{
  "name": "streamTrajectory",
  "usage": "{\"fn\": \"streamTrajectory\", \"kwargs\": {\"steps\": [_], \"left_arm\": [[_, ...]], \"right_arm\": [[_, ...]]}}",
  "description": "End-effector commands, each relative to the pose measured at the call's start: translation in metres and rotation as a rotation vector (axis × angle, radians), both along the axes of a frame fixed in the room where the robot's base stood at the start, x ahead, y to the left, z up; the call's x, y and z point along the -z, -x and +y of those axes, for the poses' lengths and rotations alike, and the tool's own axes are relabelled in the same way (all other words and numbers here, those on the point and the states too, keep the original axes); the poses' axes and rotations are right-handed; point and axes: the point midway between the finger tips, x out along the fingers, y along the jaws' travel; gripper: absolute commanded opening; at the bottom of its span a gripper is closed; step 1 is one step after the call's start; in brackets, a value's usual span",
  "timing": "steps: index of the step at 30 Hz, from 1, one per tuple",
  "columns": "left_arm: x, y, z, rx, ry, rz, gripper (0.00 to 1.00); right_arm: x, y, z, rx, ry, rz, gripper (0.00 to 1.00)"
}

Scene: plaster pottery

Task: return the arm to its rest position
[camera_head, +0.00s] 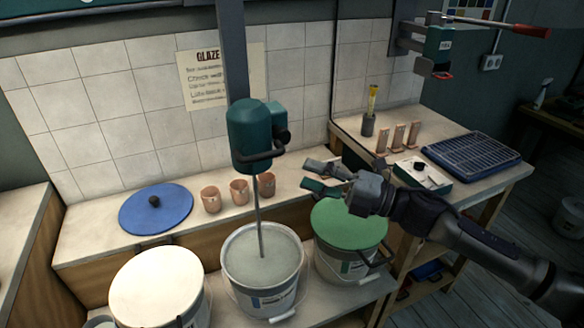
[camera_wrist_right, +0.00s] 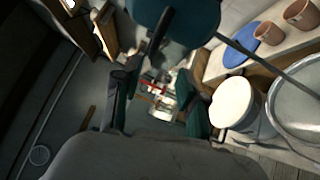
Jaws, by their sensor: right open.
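My right arm comes in from the right edge of the head view. Its gripper (camera_head: 314,176) is open, with nothing between its fingers, and points left. In the picture it appears above the green lid (camera_head: 348,222) and just right of the teal mixer (camera_head: 256,135). In the right wrist view the two fingers of the gripper (camera_wrist_right: 154,100) stand apart, with the floor area seen between them. My left gripper is in neither view.
The mixer's shaft reaches into an open bucket (camera_head: 262,262) of glaze. A white-topped bucket (camera_head: 157,288) stands left. A blue lid (camera_head: 156,208) and terracotta cups (camera_head: 239,191) sit on the bench behind. A blue rack (camera_head: 471,158) and a white tray (camera_head: 421,174) lie right.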

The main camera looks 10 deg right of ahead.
Motion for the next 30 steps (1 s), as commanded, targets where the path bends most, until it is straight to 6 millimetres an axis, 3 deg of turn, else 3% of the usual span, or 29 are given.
{"fn": "streamTrajectory", "kwargs": {"steps": [4, 14, 20, 25, 30], "left_arm": [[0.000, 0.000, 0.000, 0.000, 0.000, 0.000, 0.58], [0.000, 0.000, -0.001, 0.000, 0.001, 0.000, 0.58], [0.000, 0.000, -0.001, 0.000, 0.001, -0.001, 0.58], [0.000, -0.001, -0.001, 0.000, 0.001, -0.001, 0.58], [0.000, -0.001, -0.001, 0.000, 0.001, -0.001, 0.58]], "right_arm": [[0.001, 0.005, -0.009, -0.001, 0.000, 0.000, 0.41], [0.002, 0.006, -0.010, 0.000, -0.002, 0.001, 0.41], [0.018, 0.007, 0.009, 0.097, -0.122, 0.130, 0.41], [0.059, 0.014, 0.015, 0.363, -0.362, 0.460, 0.41], [0.132, 0.047, -0.018, 0.706, -0.562, 0.886, 0.41]]}}
